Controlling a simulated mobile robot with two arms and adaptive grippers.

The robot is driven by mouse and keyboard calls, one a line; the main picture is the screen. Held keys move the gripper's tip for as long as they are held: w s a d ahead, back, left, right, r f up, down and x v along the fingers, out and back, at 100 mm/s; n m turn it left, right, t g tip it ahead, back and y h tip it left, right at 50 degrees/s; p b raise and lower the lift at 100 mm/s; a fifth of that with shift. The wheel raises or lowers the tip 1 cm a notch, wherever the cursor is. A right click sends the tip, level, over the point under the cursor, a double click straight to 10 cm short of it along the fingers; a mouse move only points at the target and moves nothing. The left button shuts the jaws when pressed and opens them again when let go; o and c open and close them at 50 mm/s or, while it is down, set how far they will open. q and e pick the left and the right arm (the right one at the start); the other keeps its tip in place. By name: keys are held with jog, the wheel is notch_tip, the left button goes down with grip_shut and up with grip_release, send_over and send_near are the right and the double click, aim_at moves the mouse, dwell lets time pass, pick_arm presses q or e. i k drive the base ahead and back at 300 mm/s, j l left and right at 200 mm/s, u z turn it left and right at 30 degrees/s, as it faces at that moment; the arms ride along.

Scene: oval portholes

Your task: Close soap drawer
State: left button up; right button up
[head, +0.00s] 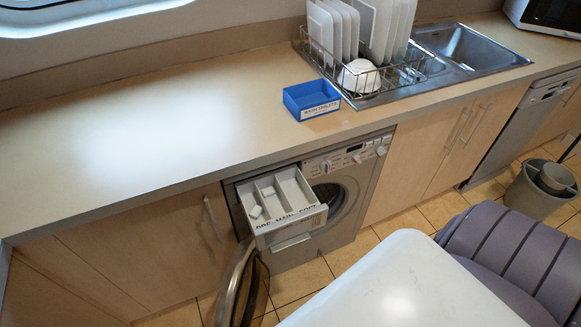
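The soap drawer (289,208) is pulled out from the upper left of the washing machine (369,182), under the counter. It is a light grey tray with compartments and a labelled front; the label reads roughly "PRE", "MAIN" and a third word that is hard to read. A small white block (255,211) lies in its left compartment. The machine's round door (241,291) hangs open to the left, below the drawer. Neither of my grippers shows in the head view.
A blue box (312,99) labelled as wash tablets stands on the counter (150,134) above the machine. A dish rack with plates stands beside the sink (468,48). A white surface (402,287) and a purple chair (520,255) stand in front at the right.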

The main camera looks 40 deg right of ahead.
aim_at(286, 220)
jog(key=l+z, duration=0.15)
jog(key=z, duration=0.3)
jog(key=k+l+z, duration=0.1)
jog(key=z, duration=0.4)
